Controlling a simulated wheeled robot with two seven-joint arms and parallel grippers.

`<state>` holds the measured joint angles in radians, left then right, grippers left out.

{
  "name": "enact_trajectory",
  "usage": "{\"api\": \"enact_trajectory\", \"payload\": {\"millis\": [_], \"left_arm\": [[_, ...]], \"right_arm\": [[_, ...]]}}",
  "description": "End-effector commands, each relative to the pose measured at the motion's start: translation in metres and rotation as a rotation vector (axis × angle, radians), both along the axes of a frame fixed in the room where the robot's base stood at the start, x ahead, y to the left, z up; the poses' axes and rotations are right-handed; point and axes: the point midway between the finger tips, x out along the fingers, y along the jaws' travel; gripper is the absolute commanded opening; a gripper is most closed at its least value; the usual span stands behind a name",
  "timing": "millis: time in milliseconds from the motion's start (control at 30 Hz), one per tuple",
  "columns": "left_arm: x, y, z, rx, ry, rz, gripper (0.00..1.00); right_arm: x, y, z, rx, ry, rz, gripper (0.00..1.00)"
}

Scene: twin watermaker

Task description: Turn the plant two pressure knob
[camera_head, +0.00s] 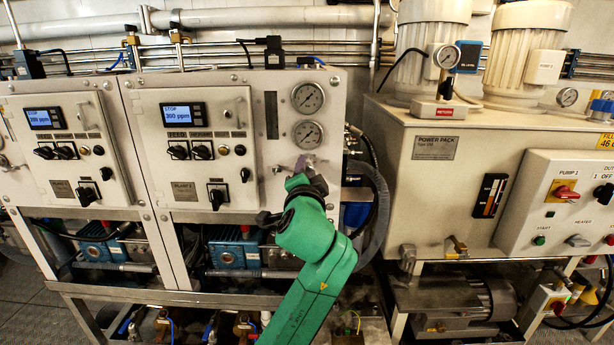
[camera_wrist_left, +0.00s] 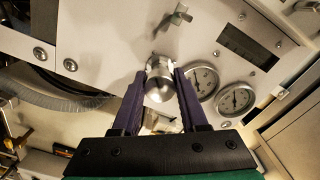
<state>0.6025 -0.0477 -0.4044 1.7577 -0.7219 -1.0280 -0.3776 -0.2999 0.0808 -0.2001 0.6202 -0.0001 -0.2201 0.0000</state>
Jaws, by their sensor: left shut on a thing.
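The pressure knob (camera_wrist_left: 159,83) is a round silver metal knob on the white panel, seen in the left wrist view beside two gauges. My left gripper (camera_wrist_left: 160,76) has its two purple fingers on either side of the knob, shut on it. In the head view my left gripper (camera_head: 304,168) is at the plant two panel (camera_head: 262,185), just below the gauges, and it and my green arm hide most of the knob. The upper gauge (camera_head: 308,97) and lower gauge (camera_head: 308,134) are in clear view. My right gripper is not in view.
The plant two control box (camera_head: 195,140) with a lit display (camera_head: 184,113) is left of my gripper. A small metal wing handle (camera_wrist_left: 173,19) sticks out of the panel near the knob. A dark hose (camera_head: 378,200) curves at the right. The power pack (camera_head: 440,160) stands further right.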

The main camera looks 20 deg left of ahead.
Motion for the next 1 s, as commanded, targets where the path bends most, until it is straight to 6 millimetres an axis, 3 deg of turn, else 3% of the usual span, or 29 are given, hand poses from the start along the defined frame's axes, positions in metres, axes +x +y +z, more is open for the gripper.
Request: {"api": "enact_trajectory", "payload": {"millis": [667,700,733,1000], "left_arm": [[0.0004,-0.0005,-0.0031,-0.068,-0.010,0.000,0.00],[0.0004,-0.0004,-0.0031,-0.067,-0.010,0.000,0.58],[0.0004,-0.0004,-0.0030,-0.067,-0.010,0.000,0.70],[0.0002,-0.0003,-0.0014,-0.065,-0.013,-0.001,0.73]], "right_arm": [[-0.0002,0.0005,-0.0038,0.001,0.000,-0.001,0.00],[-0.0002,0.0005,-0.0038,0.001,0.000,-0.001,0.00],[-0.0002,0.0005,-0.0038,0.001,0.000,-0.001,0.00],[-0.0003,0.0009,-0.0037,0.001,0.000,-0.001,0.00]]}}
